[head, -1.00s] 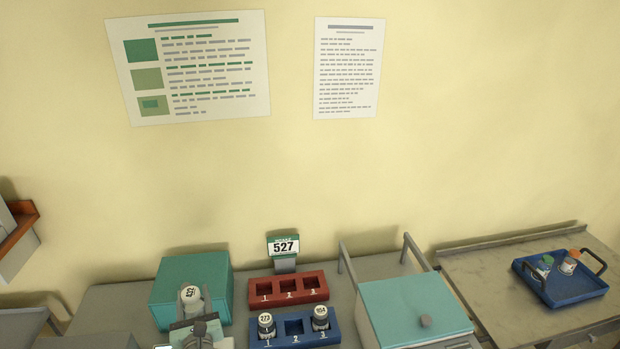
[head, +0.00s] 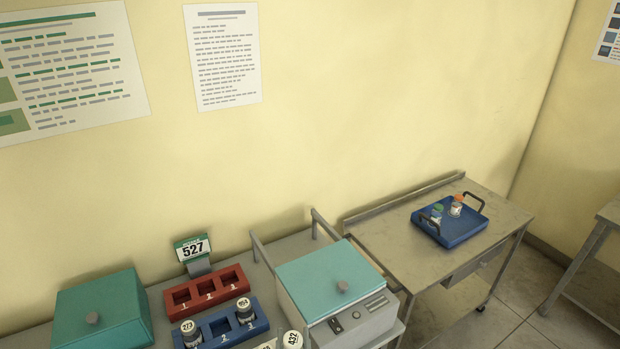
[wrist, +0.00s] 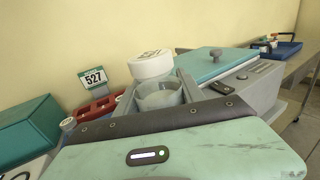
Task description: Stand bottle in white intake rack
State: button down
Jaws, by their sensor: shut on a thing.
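A white-capped bottle marked 432 (head: 292,340) shows at the bottom edge of the head view, with its lower part cut off. In the wrist view its white cap (wrist: 150,66) stands above the grey fingers of my gripper (wrist: 160,96), which are shut around the bottle. The gripper is out of the head view. No white rack can be made out for certain. A small white lettered piece (head: 267,345) is cut off left of the bottle, and a pale surface (wrist: 32,166) shows at the wrist view's lower left; I cannot tell what either is.
A blue rack (head: 222,328) holds bottles 273 (head: 188,328) and 954 (head: 244,305), its middle slot empty. Behind are an empty red rack (head: 205,291) and a 527 sign (head: 193,248). Teal-lidded boxes (head: 102,310) (head: 330,275) flank them. A blue tray (head: 450,226) with bottles stands right.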

jog(key=s+d+r+h+p, duration=0.1)
jog(key=s+d+r+p, duration=0.3)
jog(key=s+r+p, duration=0.7)
jog(key=r+p, duration=0.1)
jog(key=p, duration=0.3)
jog(key=shift+s+m, duration=0.3)
